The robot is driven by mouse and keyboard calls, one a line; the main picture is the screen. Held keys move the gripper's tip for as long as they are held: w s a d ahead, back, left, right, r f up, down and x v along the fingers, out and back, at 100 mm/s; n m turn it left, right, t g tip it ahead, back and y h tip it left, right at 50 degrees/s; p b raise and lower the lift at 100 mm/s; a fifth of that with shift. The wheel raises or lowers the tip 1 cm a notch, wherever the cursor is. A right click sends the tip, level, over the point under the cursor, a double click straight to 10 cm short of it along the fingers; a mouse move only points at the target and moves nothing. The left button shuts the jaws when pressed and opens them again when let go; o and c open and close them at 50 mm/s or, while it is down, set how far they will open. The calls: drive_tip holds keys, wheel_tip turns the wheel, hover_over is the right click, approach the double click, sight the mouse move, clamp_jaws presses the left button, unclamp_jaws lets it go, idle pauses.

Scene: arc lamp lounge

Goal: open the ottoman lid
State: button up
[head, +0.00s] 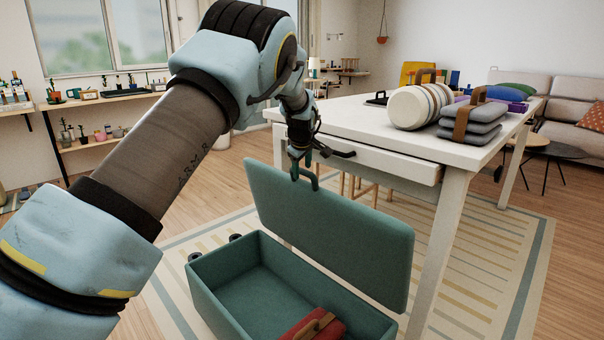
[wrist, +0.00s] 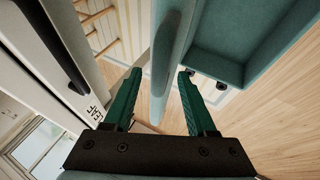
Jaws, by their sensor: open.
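The teal ottoman (head: 225,305) stands on the rug below the white table. Its lid (head: 330,225) is raised nearly upright along the table side, so the box shows open. A red item with a brown handle (head: 312,326) lies inside the box. My gripper (head: 304,178) is at the upper edge of the lid, near its left end. In the wrist view, my gripper (wrist: 157,85) has its two green fingers apart, with the lid (wrist: 168,60) edge-on just beyond and between the fingertips. I cannot tell whether a finger touches the lid. The box (wrist: 235,45) shows at upper right.
The white table (head: 400,145) with a drawer front and dark handle stands close behind the lid. A cream roll (head: 408,108) and stacked grey cushions (head: 472,122) lie on it. A table leg (head: 442,250) is right of the lid. Wooden floor (head: 215,180) is open at left.

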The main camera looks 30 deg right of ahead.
drive_tip(key=v, duration=0.8)
drive_tip(key=shift+w+a, duration=0.1)
drive_tip(key=w+a+f+g+y, duration=0.1)
drive_tip(key=a, duration=1.3)
drive_tip(key=w+a+f+y, duration=0.1)
drive_tip(key=w+a, duration=0.1)
drive_tip(key=a, duration=1.2)
drive_tip(key=s+a+f+m+g+y, duration=0.1)
drive_tip(key=s+a+f+m, duration=0.1)
drive_tip(key=s+a, duration=0.9)
drive_tip(key=s+a+f+m+g, duration=0.25)
drive_tip(key=s+a, duration=0.65)
drive_tip(key=a, duration=0.5)
wheel_tip(320, 180, up, 13)
drive_tip(key=p, duration=1.3)
drive_tip(key=shift+t, duration=0.35)
drive_tip(key=shift+s, duration=0.1)
